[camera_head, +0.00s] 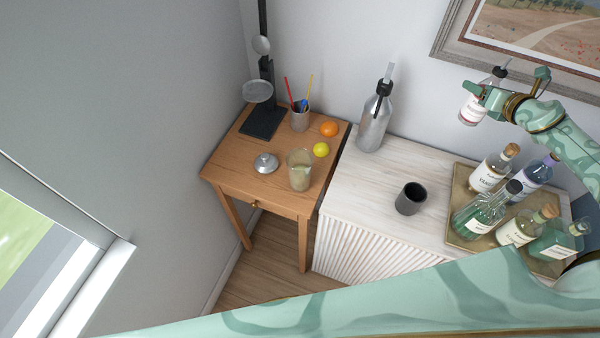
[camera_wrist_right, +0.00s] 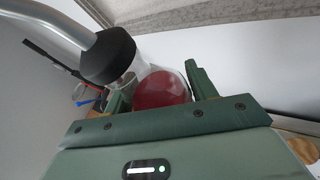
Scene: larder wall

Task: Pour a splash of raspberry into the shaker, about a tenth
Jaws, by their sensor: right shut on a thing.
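My right gripper (camera_head: 483,96) is shut on the raspberry bottle (camera_head: 472,110), held in the air above the back right of the white cabinet. The bottle has a pale label, a black collar and a grey spout, and it leans with its neck to the upper right. In the right wrist view its red contents (camera_wrist_right: 162,90) show between the fingers (camera_wrist_right: 158,92), and the black collar and spout are at upper left. A clear vessel, apparently the shaker (camera_head: 299,178), stands upright on the wooden table with cloudy yellowish liquid inside. My left gripper is out of view.
A silver lid (camera_head: 265,163), lemon (camera_head: 321,149), orange (camera_head: 329,128) and pencil cup (camera_head: 299,120) are on the wooden table. A steel siphon (camera_head: 373,129) and dark cup (camera_head: 410,199) stand on the white cabinet (camera_head: 365,190). Several bottles crowd a tray (camera_head: 456,190).

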